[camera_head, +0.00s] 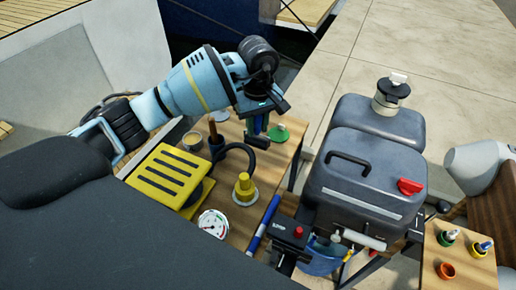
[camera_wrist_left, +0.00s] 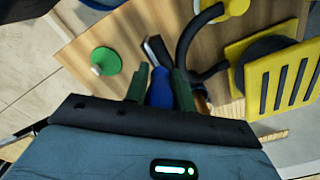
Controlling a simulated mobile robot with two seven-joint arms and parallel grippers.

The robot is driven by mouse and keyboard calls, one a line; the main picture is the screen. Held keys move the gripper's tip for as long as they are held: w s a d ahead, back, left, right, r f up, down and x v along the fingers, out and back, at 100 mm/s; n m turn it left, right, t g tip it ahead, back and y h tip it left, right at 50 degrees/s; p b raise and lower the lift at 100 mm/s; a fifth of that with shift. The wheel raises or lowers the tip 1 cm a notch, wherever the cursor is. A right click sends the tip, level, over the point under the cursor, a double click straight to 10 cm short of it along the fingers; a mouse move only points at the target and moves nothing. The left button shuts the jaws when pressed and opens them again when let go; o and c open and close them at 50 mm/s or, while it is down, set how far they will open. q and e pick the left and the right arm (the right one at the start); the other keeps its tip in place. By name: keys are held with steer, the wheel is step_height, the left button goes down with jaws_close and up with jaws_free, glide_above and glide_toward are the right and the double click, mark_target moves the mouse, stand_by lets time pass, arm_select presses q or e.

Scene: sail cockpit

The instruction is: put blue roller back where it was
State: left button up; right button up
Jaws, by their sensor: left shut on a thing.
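My left gripper (camera_head: 262,128) is shut on the blue roller (camera_wrist_left: 160,88), whose blue handle shows between the two dark green fingers in the left wrist view. In the head view the gripper points down over the wooden table (camera_head: 238,215), near its far right edge. The lower end of the roller is mostly hidden, and I cannot tell if it touches the table. A dark, pale-edged piece (camera_wrist_left: 155,50) shows just beyond the handle; I cannot tell if it belongs to the roller.
A green round piece (camera_head: 280,133) lies close by the gripper. A black hook (camera_head: 240,152), a yellow slotted block (camera_head: 168,172), a yellow knob (camera_head: 244,187), a gauge (camera_head: 213,223) and a blue stick (camera_head: 262,225) crowd the table. A grey canister (camera_head: 365,175) stands right.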

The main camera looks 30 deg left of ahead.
mark_target(258, 138)
arm_select(q)
steer(key=shift+w+f, duration=0.1)
steer(key=shift+f, duration=1.55)
arm_select(e)
steer(key=shift+w+r, duration=0.2)
steer(key=shift+w, duration=0.25)
arm_select(q)
step_height(258, 138, down, 4)
steer(key=shift+r, duration=0.2)
arm_select(e)
steer(key=shift+w+r, duration=0.1)
arm_select(q)
steer(key=shift+f, duration=0.15)
steer(key=o, duration=0.5)
steer(key=shift+f, duration=0.15)
steer(key=o, duration=0.5)
